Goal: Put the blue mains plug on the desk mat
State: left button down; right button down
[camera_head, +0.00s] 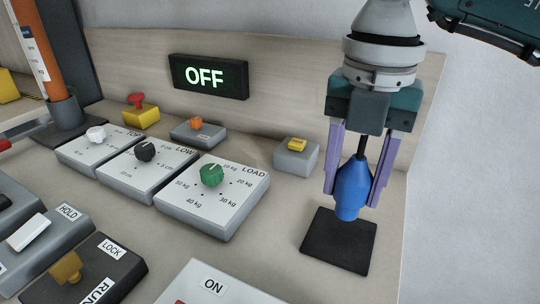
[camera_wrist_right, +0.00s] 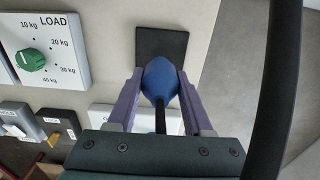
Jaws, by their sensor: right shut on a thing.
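The blue mains plug (camera_head: 352,187) is upright between the purple fingers of my right gripper (camera_head: 356,195), with a black cord rising from its top. My right gripper is shut on it; in the right wrist view the plug (camera_wrist_right: 160,80) also sits between both fingers (camera_wrist_right: 157,95). The black square desk mat (camera_head: 338,242) lies flat on the desk, directly below the plug; it also shows in the right wrist view (camera_wrist_right: 160,44). The plug's lower end overlaps the mat's far part in the head view. I cannot tell whether it touches the mat. My left gripper is not in view.
The LOAD box with a green knob (camera_head: 212,175) stands left of the mat. A grey block with a yellow top (camera_head: 296,157) stands behind the mat, near the gripper. The ON box (camera_head: 215,285) is at the front. An OFF display (camera_head: 207,77) is on the back panel. The desk's right edge is close.

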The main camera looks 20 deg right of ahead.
aim_at(349, 202)
notch_tip(349, 202, down, 4)
jog(key=shift+f, duration=0.2)
jog(key=shift+f+b, duration=0.15)
jog(key=shift+b, duration=0.2)
jog(key=shift+c, duration=1.5)
grip_release()
jog(key=shift+r, duration=0.5)
notch_tip(349, 202, up, 11)
jog(key=shift+r+p, duration=0.2)
jog(key=shift+p, duration=0.25)
